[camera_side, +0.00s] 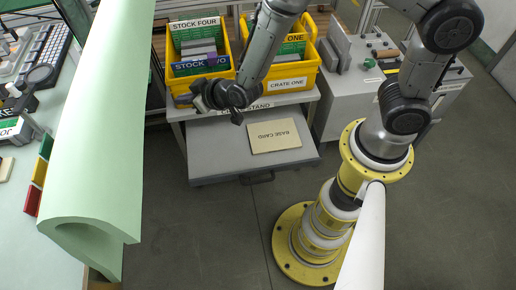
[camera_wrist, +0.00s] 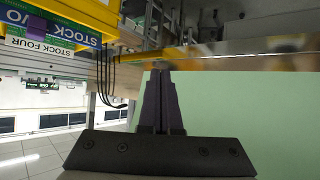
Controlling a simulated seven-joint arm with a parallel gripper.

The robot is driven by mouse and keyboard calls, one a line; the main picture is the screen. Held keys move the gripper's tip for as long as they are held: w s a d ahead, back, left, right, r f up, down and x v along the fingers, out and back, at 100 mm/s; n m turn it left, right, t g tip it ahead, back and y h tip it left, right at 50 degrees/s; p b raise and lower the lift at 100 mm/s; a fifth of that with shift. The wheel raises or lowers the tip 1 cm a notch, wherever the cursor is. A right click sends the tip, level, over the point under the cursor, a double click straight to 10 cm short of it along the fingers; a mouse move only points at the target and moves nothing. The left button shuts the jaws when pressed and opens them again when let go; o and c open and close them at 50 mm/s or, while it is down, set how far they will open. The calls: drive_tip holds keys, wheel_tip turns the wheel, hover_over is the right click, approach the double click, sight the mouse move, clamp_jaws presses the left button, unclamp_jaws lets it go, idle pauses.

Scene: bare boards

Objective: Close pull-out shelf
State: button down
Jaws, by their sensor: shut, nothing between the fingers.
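The grey pull-out shelf (camera_side: 215,150) stands drawn out from under the stand in the side view, with a dark handle (camera_side: 257,178) on its front edge. A cream card marked BASE CARD (camera_side: 274,136) lies flat on it. My gripper (camera_side: 183,100) is near the shelf's back left corner, in front of the left yellow crate, pointing left. I cannot tell its exact height above the shelf. In the wrist view my gripper (camera_wrist: 160,72) has its fingers together, with nothing between them. The shelf cannot be made out clearly in the wrist view.
A large pale green curved sheet (camera_side: 105,120) rises at the left; green also fills the wrist view's right (camera_wrist: 240,110). A grey cabinet (camera_side: 345,105) stands to the right. Floor before the shelf is clear.

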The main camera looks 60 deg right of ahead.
drive_tip(key=s+f+n+g, duration=0.1)
drive_tip(key=s+f, duration=0.5)
drive_tip(key=f, duration=0.4)
drive_tip(key=s+f+n+g, duration=0.1)
drive_tip(key=s+f+n, duration=0.1)
drive_tip(key=s+f, duration=0.5)
drive_tip(key=s+d+f+n+g+h, duration=0.25)
drive_tip(key=s+d+f, duration=0.35)
drive_tip(key=s+f, duration=0.65)
drive_tip(key=n, duration=0.1)
approach(252, 174)
drive_tip(key=shift+y, duration=0.45)
drive_tip(key=shift+d+x, duration=0.1)
drive_tip(key=shift+x, duration=1.15)
drive_tip(key=shift+d+x, duration=0.15)
drive_tip(key=shift+x, duration=1.1)
